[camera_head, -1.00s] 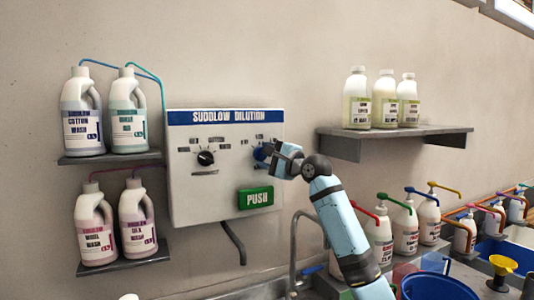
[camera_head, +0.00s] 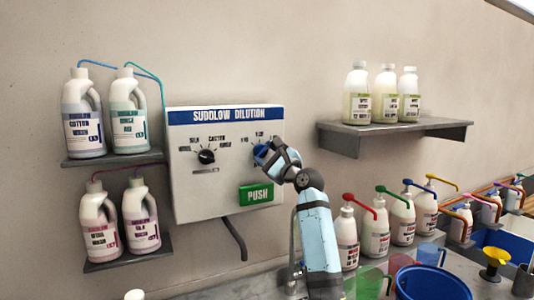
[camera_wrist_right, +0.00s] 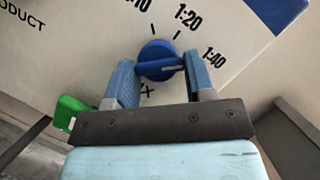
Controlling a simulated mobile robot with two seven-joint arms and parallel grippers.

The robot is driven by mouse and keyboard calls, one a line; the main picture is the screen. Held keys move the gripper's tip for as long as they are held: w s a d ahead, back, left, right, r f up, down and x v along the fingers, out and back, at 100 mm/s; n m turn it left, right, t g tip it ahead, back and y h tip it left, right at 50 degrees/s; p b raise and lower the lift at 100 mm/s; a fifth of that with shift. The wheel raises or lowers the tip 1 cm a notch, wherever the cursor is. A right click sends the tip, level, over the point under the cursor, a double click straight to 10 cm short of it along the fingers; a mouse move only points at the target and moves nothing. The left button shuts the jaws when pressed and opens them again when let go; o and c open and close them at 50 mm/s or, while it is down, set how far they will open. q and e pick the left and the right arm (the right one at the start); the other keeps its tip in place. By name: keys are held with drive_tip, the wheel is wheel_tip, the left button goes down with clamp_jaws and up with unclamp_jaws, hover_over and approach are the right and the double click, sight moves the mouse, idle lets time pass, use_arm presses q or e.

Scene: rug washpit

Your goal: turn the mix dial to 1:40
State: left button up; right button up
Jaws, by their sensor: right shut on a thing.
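The mix dial is a round blue knob (camera_head: 260,152) at the right of the white Suddlow Dilution panel (camera_head: 186,188). In the right wrist view the blue dial (camera_wrist_right: 157,52) sits between the fingers of my right gripper (camera_wrist_right: 161,78), which is shut on it. The dial's raised ridge lies nearly level in that view, its right end towards the right finger, near the 1:40 mark (camera_wrist_right: 215,57). The 1:20 mark (camera_wrist_right: 187,17) shows above. The finger hides any tick at 1:40. In the head view my right gripper (camera_head: 268,154) covers much of the dial. My left gripper is out of view.
A black product dial (camera_head: 206,156) is left of the mix dial, and a green PUSH button (camera_head: 257,194) is below it. Bottles stand on shelves at both sides. Several pump bottles and a blue bucket (camera_head: 432,283) stand at the lower right.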

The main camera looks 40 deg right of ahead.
idle(0.3)
drive_tip(key=o, duration=0.8)
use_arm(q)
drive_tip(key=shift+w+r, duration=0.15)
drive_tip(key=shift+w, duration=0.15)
use_arm(e)
drive_tip(key=shift+o, duration=0.6)
drive_tip(key=shift+s+f, duration=0.2)
drive_tip(key=shift+s, duration=0.1)
use_arm(q)
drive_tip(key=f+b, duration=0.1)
drive_tip(key=b, duration=0.1)
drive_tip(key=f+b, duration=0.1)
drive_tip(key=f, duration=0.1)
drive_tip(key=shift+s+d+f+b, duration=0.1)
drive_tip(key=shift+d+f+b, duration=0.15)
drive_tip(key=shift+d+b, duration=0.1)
use_arm(e)
drive_tip(key=v, duration=1.3)
drive_tip(key=shift+s+r, duration=0.1)
